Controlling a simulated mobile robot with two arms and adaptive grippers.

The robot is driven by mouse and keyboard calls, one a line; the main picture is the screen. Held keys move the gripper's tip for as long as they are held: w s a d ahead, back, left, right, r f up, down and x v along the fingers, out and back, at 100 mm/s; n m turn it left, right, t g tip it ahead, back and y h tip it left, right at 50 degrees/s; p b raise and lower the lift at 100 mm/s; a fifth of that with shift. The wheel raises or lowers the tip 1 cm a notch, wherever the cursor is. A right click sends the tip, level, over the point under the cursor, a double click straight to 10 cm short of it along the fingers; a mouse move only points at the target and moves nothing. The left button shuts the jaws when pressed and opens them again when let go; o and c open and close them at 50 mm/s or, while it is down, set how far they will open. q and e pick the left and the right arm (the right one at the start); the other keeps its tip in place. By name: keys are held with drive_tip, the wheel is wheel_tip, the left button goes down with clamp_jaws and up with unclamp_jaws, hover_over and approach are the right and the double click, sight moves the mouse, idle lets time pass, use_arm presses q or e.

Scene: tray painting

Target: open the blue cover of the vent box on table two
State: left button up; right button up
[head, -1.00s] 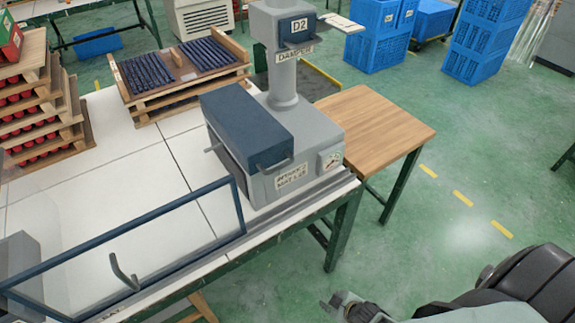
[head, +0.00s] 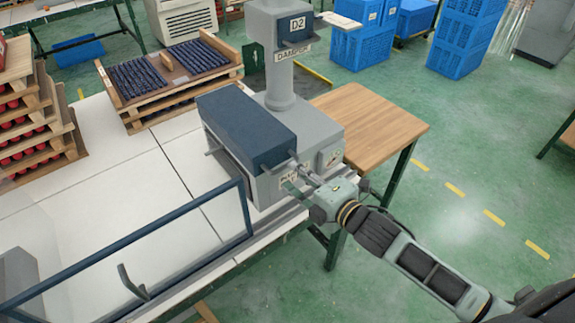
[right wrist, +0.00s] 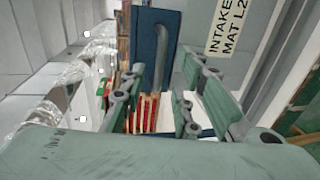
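The grey vent box (head: 305,130) stands at the right end of the white table, with a column rising from it. Its blue cover (head: 243,122) lies closed over the front; the cover also shows in the right wrist view (right wrist: 146,28). My right gripper (head: 292,172) is at the cover's near right corner, by its grey bar handle. In the right wrist view its fingers (right wrist: 164,78) are spread apart, with the handle (right wrist: 159,52) appearing ahead between them. Contact cannot be told. My left gripper is not in view.
A blue-framed clear panel (head: 247,208) with a grey handle stands along the table's front edge, left of my right gripper. A wooden side table (head: 375,125) adjoins behind the box. Wooden racks (head: 135,122) stand at the back left.

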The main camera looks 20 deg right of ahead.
sight(286, 165)
drive_tip(key=x, duration=0.5)
drive_tip(key=shift+w+a+p, duration=0.1)
drive_tip(key=shift+w+p, duration=0.25)
drive_tip(key=shift+p, duration=0.05)
drive_tip(key=shift+f, duration=0.1)
drive_tip(key=shift+c, duration=0.6)
clamp_jaws()
